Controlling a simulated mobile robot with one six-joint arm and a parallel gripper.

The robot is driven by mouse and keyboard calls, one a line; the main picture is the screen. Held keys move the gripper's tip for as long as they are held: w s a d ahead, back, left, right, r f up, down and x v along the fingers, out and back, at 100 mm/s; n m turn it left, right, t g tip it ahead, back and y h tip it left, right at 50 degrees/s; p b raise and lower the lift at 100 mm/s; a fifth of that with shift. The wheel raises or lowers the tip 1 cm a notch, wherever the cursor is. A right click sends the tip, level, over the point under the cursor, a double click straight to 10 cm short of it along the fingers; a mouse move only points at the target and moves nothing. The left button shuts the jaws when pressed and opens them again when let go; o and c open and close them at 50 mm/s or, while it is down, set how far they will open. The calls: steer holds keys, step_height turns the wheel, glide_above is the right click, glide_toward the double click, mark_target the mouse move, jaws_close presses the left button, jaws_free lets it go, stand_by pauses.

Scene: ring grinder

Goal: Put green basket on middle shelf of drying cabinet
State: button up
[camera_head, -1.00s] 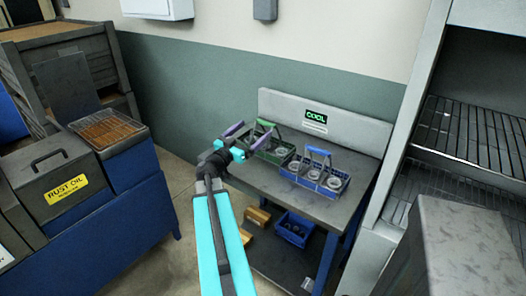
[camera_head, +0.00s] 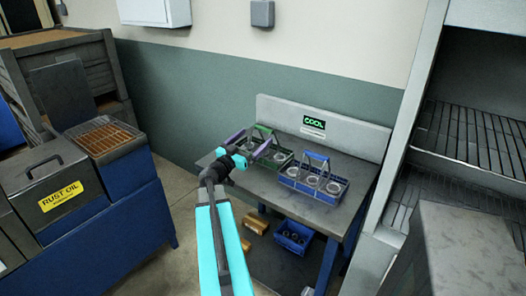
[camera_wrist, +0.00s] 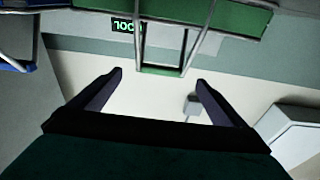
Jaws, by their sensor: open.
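The green basket (camera_head: 283,157) stands on the grey workbench (camera_head: 340,202), left of a blue basket (camera_head: 313,183), with metal rings inside it. My gripper (camera_head: 249,145) is open beside the green basket's upright handle and partly covers the basket in the head view. In the wrist view, which is upside down, the open fingers (camera_wrist: 160,85) point toward the green handle (camera_wrist: 162,70), which shows just beyond the fingertips. No contact is visible. The drying cabinet (camera_head: 408,130) stands at the right, with wire shelves (camera_head: 470,135) inside.
A small blue bin (camera_head: 293,238) is under the bench. A rust oil tank (camera_head: 55,190) stands at the left. A grey block-like surface (camera_head: 470,245) stands before the cabinet.

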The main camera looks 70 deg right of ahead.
mark_target(262, 130)
steer(key=shift+p+x, duration=0.9)
steer(key=shift+x, duration=2.2)
steer(key=shift+p+x, duration=1.25)
steer(key=shift+x, duration=0.4)
steer(key=shift+p+x, duration=0.35)
steer(key=shift+x, duration=0.55)
steer(key=c, duration=2)
steer(key=shift+o, duration=0.2)
